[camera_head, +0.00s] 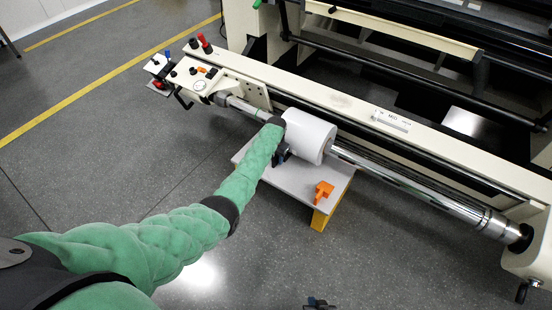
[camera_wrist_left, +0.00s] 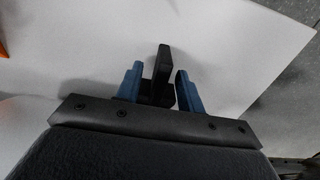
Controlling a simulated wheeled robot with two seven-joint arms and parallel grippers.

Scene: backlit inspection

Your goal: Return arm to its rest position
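My left arm, in a green sleeve, reaches from the lower left to the white roll (camera_head: 310,135) on the steel shaft. My left gripper (camera_head: 281,156) is beside the roll's left end, low over the small table (camera_head: 290,180); the arm partly hides it. In the left wrist view its two blue fingers (camera_wrist_left: 158,88) stand apart. A dark upright bar (camera_wrist_left: 163,62) shows between them, with a gap to the right finger; I cannot tell what it belongs to. My right gripper (camera_head: 318,303) just shows at the bottom edge, too small to read.
An orange tool-like piece (camera_head: 323,190) lies on the table's right part. The machine's long cream beam (camera_head: 340,103) and steel shaft (camera_head: 400,180) run behind it. A control panel (camera_head: 195,75) with knobs is at the upper left. Grey floor (camera_head: 420,265) in front is clear.

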